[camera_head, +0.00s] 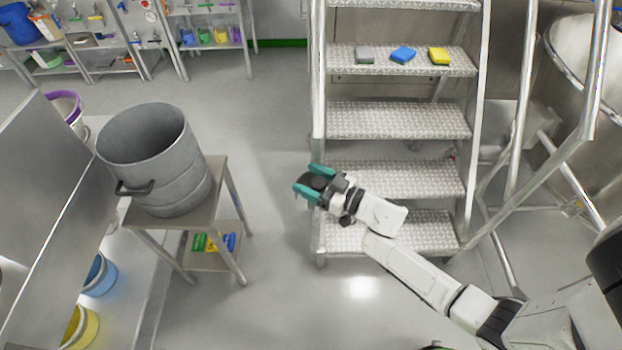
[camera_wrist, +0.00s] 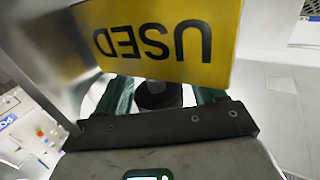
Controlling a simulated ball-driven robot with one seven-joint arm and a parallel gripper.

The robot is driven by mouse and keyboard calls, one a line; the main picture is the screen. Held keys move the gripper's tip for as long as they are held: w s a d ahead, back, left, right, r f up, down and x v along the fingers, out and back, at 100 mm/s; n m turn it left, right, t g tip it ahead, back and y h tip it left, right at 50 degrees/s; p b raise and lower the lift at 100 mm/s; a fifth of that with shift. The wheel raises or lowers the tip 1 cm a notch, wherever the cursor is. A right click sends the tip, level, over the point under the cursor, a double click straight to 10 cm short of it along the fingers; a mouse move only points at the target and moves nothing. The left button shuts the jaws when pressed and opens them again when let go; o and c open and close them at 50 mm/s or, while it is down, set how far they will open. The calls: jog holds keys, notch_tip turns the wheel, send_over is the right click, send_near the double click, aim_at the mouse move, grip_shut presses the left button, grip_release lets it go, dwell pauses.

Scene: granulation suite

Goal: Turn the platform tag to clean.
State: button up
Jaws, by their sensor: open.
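The yellow platform tag (camera_wrist: 160,66) fills the top middle of the wrist view and reads USED, upside down there. I cannot make the tag out in the head view. My gripper (camera_head: 308,182) is at the left side of the steel steps, around the lower treads, with its teal fingers apart. In the wrist view the fingers show on both sides below the tag, and the tag hides their tips. A dark round shape lies between the fingers; I cannot tell what it is. Whether the fingers touch the tag is hidden.
The steel steps (camera_head: 397,120) bear grey, blue (camera_head: 403,54) and yellow (camera_head: 438,56) sponges on an upper tread. A grey metal drum (camera_head: 165,165) stands on a small table to the left. Open floor lies between table and steps. A large steel vessel stands at the right.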

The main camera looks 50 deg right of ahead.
jog(key=shift+s, duration=0.1)
jog(key=s+d+b, duration=0.1)
jog(key=s, duration=0.9)
jog(key=shift+s+d, duration=0.2)
jog(key=shift+s, duration=0.05)
